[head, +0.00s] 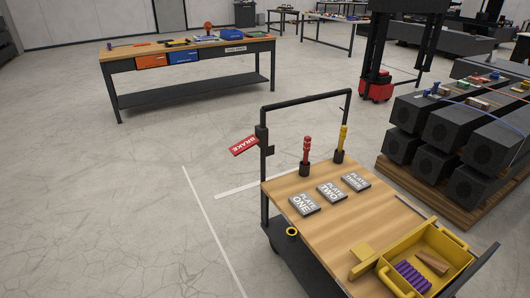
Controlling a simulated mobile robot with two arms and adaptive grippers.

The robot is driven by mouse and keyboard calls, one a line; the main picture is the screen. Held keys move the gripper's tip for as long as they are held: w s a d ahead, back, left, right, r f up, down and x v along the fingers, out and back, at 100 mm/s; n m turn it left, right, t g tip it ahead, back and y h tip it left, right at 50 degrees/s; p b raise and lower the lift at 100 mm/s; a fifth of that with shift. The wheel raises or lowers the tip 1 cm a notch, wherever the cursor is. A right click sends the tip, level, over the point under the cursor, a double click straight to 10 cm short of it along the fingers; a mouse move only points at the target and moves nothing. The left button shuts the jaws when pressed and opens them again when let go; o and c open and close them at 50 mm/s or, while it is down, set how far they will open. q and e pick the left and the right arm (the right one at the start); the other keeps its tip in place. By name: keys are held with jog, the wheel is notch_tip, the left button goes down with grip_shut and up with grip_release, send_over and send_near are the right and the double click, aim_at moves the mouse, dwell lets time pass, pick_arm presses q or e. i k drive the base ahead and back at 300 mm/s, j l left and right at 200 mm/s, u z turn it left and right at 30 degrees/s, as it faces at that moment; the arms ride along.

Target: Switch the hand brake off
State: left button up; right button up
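The hand brake is a red lever (244,146) marked "BRAKE". It is mounted on the left upright of the black push-handle frame (264,160) at the far left corner of the wooden-topped cart (345,225). The lever sticks out to the left of the post, with its outer end slightly lower than the pivot. Neither of my grippers shows in the head view.
The cart carries plates, a red and a yellow-handled tool (342,140), and a yellow tray (440,250) with purple pieces. Dark granite blocks (440,125) on a pallet stand right. A workbench (190,65) stands behind. Floor left of the cart is clear.

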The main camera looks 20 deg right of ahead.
aim_at(252, 140)
jog(key=i+j+z, duration=0.65)
jog(key=j+z, duration=0.2)
